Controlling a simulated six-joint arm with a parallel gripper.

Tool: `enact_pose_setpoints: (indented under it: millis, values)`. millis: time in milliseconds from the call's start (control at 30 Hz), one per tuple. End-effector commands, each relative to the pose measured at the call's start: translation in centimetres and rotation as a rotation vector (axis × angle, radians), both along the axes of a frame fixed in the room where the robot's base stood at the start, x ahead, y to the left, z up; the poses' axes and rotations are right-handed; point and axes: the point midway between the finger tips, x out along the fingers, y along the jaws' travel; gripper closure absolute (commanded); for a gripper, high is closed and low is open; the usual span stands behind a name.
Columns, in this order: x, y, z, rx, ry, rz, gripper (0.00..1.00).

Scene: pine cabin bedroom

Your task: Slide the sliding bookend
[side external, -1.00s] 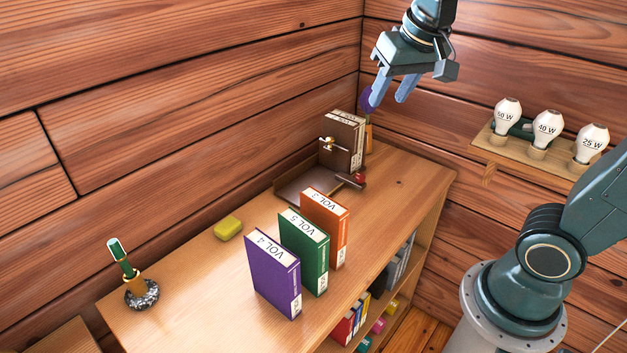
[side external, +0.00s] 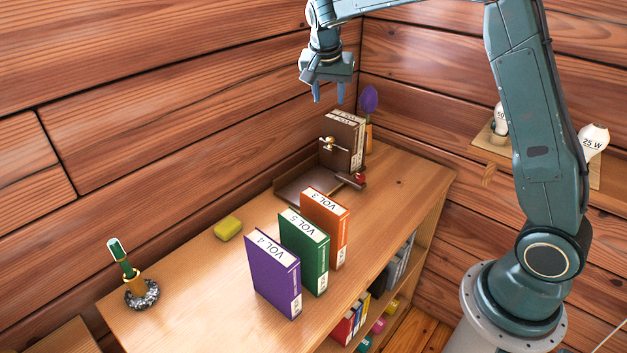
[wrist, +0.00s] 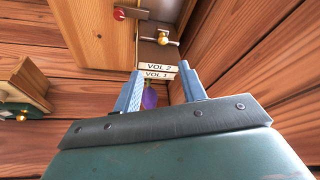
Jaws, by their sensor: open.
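The sliding bookend (side external: 334,153) is a brown upright plate with a brass knob (side external: 327,142). It stands on a brown tray-like base (side external: 296,190) at the far end of the shelf top. In the side view two books (side external: 358,146) stand directly behind it; in the wrist view their spines read VOL 2 and VOL 1 (wrist: 157,74). A red-knobbed lever (side external: 356,180) sits at the base's front; its red knob also shows in the wrist view (wrist: 119,15). My gripper (side external: 329,92) is open, empty and pointing down, above the bookend and books, touching nothing.
Orange VOL 3 (side external: 324,227), green VOL 5 (side external: 304,250) and purple VOL 4 (side external: 272,274) books stand on the shelf top (side external: 190,285). A purple flower-like item (side external: 369,99) stands behind the books. Wood walls enclose the corner.

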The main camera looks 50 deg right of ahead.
Motion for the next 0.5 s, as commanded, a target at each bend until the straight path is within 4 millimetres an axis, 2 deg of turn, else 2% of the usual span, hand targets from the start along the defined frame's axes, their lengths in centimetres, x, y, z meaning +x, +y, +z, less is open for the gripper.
enact_pose_setpoints:
  millis: [33,200,500]
  values:
    - [0.6,-0.3,-0.7,-0.002,0.002,-0.023,0.59]
    - [1.6,-0.9,-1.9,-0.006,0.002,-0.07,0.59]
    - [1.8,-1.1,-2.2,-0.009,0.002,-0.078,0.59]
